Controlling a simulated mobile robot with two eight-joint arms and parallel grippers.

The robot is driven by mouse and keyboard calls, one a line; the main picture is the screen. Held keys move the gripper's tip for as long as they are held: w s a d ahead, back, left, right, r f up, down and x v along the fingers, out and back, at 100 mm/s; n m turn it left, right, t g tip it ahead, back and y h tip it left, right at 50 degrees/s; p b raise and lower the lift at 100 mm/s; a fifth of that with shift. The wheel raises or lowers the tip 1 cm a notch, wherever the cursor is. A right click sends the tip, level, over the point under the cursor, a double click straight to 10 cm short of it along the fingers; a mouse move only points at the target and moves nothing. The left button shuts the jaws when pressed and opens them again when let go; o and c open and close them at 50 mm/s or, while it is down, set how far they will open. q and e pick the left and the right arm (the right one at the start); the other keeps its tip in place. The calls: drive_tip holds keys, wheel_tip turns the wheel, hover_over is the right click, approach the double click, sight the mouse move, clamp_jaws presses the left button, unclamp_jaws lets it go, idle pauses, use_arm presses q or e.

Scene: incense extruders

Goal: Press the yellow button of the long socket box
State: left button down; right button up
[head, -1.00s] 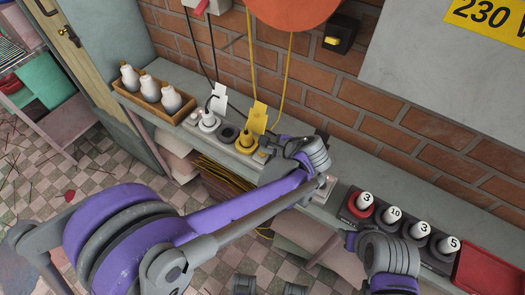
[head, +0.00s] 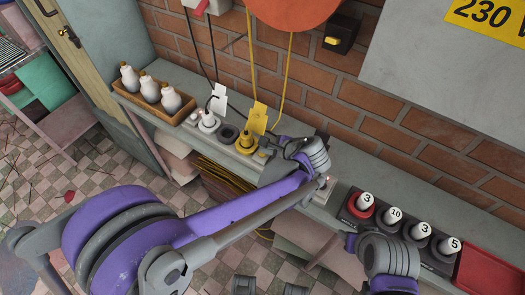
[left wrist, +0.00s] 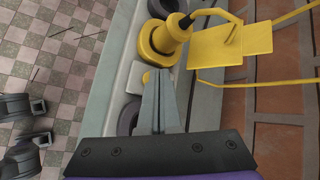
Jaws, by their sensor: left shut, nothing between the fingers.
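The long socket box (head: 196,123) lies on the wall shelf, with a white plug (head: 208,121), an empty dark socket (head: 228,132) and a yellow plug (head: 246,142) along it.
A wooden tray (head: 150,102) with white bottles stands on the shelf at left. A dark block (head: 351,215) with numbered plugs and a red tray (head: 490,272) stand at right. Yellow and black cables hang before the brick wall, close behind the left gripper.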

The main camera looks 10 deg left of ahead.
use_arm(q)
drive_tip(key=shift+r, duration=0.15)
wheel_tip(320, 180, up, 6)
drive_tip(key=p, duration=0.4)
idle(0.3)
